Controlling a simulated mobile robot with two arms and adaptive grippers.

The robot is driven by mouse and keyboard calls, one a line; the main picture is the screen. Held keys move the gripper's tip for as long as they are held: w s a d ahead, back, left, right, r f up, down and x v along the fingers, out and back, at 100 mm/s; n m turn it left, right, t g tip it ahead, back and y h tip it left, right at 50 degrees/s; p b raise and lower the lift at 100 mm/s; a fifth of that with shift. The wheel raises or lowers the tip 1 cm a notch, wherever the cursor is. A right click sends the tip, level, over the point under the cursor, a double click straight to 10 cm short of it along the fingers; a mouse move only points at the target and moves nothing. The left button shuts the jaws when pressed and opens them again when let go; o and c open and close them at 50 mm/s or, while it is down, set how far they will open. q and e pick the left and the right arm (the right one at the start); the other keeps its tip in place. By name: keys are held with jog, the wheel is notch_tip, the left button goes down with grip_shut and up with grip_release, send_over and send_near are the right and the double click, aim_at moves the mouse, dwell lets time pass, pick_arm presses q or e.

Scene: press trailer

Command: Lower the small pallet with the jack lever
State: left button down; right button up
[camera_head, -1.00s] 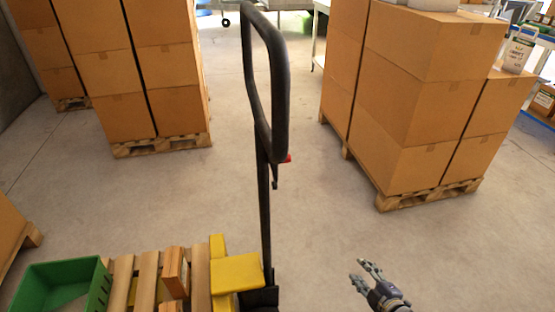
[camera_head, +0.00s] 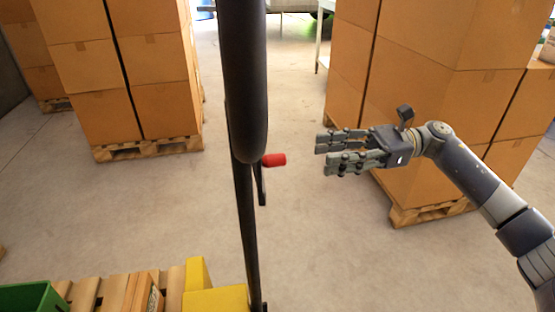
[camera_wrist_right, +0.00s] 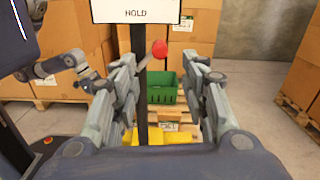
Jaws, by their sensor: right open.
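The jack's black handle (camera_head: 245,85) stands upright in the middle of the head view. The jack lever, with a red tip (camera_head: 273,160), sticks out to its right. My right gripper (camera_head: 322,157) is open, its fingers pointing at the lever from the right with a gap between. In the right wrist view the red tip (camera_wrist_right: 159,48) shows beyond and between the open fingers (camera_wrist_right: 168,95). The small pallet (camera_head: 85,292) is at bottom left beside the yellow jack body (camera_head: 218,301); its floor clearance is not visible. A part of what looks like my left arm and gripper (camera_wrist_right: 85,78) shows small in the wrist view.
Tall carton stacks on pallets stand at left (camera_head: 125,100) and right (camera_head: 430,90), the right one behind my arm. A white HOLD sign (camera_wrist_right: 136,12) shows. The floor between is clear.

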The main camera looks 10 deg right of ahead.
aim_at(282, 159)
jog(key=a, duration=1)
jog(key=shift+a+r, duration=0.1)
jog(key=shift+a, duration=0.15)
grip_shut()
